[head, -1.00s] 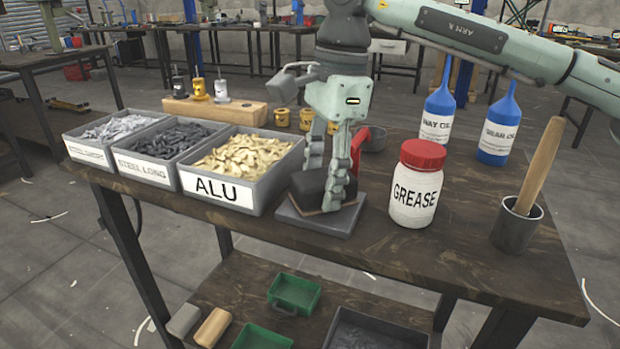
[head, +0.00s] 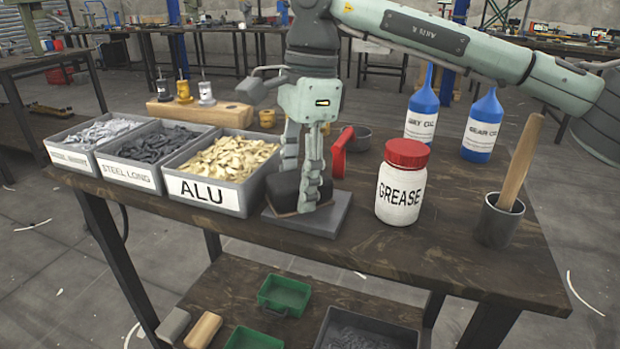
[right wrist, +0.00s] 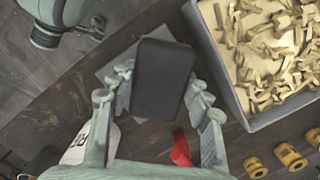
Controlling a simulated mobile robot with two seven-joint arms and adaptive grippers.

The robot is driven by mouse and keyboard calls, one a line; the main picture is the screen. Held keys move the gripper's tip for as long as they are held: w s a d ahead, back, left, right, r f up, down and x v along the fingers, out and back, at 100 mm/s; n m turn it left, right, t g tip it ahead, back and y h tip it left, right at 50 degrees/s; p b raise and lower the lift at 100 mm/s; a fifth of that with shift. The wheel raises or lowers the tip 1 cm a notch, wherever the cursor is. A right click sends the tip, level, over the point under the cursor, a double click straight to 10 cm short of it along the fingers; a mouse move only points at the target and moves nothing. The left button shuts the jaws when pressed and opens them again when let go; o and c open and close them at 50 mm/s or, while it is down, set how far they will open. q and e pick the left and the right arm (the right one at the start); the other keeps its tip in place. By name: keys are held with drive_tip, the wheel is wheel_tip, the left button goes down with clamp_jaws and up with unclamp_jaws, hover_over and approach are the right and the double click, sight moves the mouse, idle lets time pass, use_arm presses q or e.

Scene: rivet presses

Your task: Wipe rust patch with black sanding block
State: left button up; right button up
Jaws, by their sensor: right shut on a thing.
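My right gripper (head: 299,188) is shut on the black sanding block (head: 284,187), one finger on each side. The block also shows between the fingers in the right wrist view (right wrist: 162,78). It is held flat over the left part of a grey plate (head: 327,220) on the bench. It appears to touch the plate, though the contact is hard to see. I see no rust on the bare part of the plate; the block and fingers hide the rest.
The ALU bin (head: 212,196) stands close left of the plate, with more bins beyond it. A red part (head: 342,152) is just behind the gripper. The grease jar (head: 401,185) and a grey cup with a wooden handle (head: 497,222) stand to the right. The bench front is clear.

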sight(323, 182)
drive_tip(key=shift+w+a+r+p, duration=0.1)
drive_tip(key=shift+w+a+p, duration=0.1)
drive_tip(key=shift+a, duration=0.3)
drive_tip(key=shift+w+a+r+p, duration=0.1)
drive_tip(key=shift+a+p, duration=0.1)
drive_tip(key=shift+a, duration=0.25)
drive_tip(key=shift+w+a+r+p, duration=0.15)
drive_tip(key=shift+a+r+p, duration=0.15)
drive_tip(key=shift+a, duration=0.2)
drive_tip(key=shift+s+d+f+b, duration=0.15)
drive_tip(key=shift+d+b, duration=0.2)
drive_tip(key=shift+d, duration=0.2)
drive_tip(key=shift+s+d+f+b, duration=0.1)
drive_tip(key=shift+s+d+b, duration=0.05)
drive_tip(key=shift+d+b, duration=0.3)
drive_tip(key=shift+s+d+f+b, duration=0.15)
drive_tip(key=shift+s+d+b, duration=0.1)
drive_tip(key=shift+d, duration=0.6)
drive_tip(key=shift+s+d+f+b, duration=0.15)
drive_tip(key=shift+s+d+b, duration=0.1)
drive_tip(key=shift+d, duration=0.55)
drive_tip(key=shift+s+d, duration=0.2)
drive_tip(key=shift+d, duration=0.3)
drive_tip(key=shift+r, duration=0.15)
drive_tip(key=shift+r+p, duration=1.9)
drive_tip(key=shift+r, duration=1)
drive_tip(key=shift+r, duration=0.1)
